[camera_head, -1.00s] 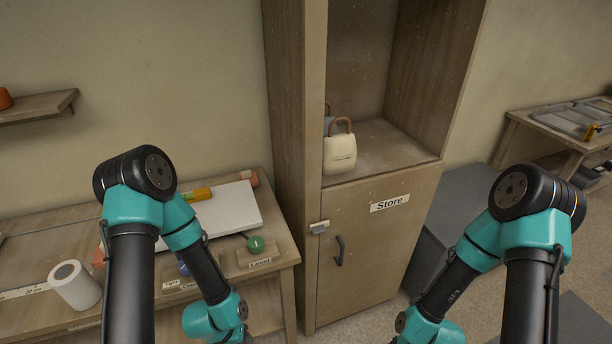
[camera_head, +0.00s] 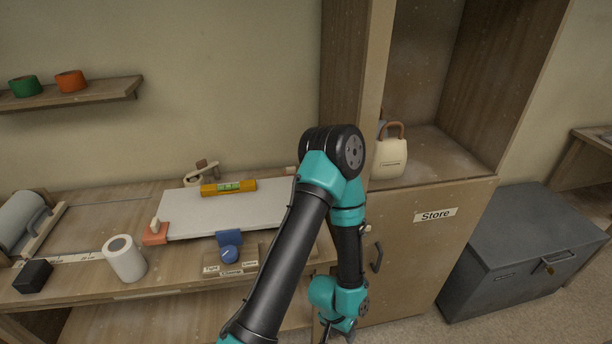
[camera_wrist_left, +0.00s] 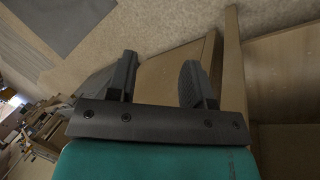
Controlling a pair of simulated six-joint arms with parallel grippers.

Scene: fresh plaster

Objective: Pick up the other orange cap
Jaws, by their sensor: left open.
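An orange cap (camera_head: 155,234) with a pale peg sits at the near left corner of the white board (camera_head: 205,222) on the workbench. No second orange cap shows clearly; my left arm covers the board's right end. My left gripper (camera_head: 337,332) hangs low in front of the bench and cabinet, partly cut off by the bottom edge. In the left wrist view its two dark fingers (camera_wrist_left: 157,82) are apart with nothing between them. My right gripper is out of view.
A yellow level (camera_head: 228,187) lies on the board. A white roll (camera_head: 125,258), black block (camera_head: 33,276) and blue knob (camera_head: 229,254) are on the bench (camera_head: 75,282). The Store cabinet (camera_head: 430,245) stands right, with a grey chest (camera_head: 530,250) beside it. Tape rolls sit on a wall shelf (camera_head: 90,92).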

